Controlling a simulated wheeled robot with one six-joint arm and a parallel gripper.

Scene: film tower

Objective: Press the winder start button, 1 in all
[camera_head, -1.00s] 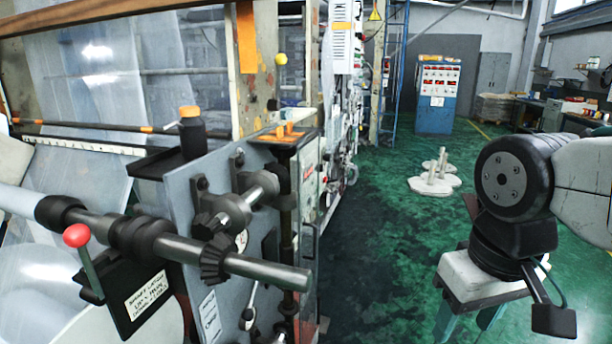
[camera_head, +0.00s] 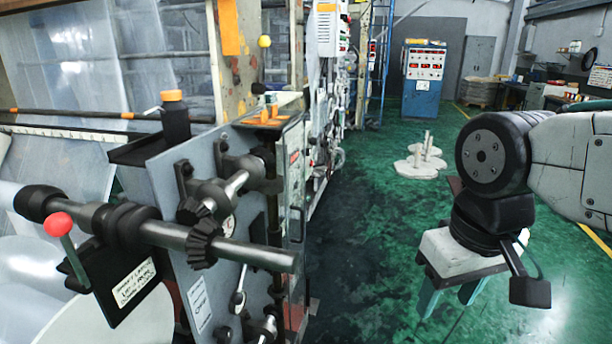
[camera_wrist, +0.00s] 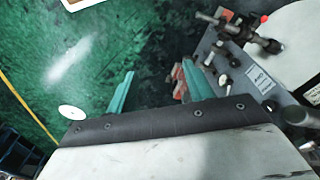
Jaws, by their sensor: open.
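The winder (camera_head: 180,225) stands at the left, with a grey side plate, a metal shaft and bevel gears. A red ball-ended lever (camera_head: 58,224) sits at its front left; it also shows small in the wrist view (camera_wrist: 264,18). I cannot make out a start button for certain in either view. My gripper (camera_head: 450,297) hangs at the right, pointing down, apart from the winder. The winder's side plate (camera_wrist: 240,75) lies to the right of the fingers there.
A blue control cabinet (camera_head: 423,80) with red displays stands at the back. Pale round plates with posts (camera_head: 420,162) lie on the floor. A black bottle with an orange cap (camera_head: 174,115) stands on the winder. Green floor (camera_head: 365,240) between winder and gripper is clear.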

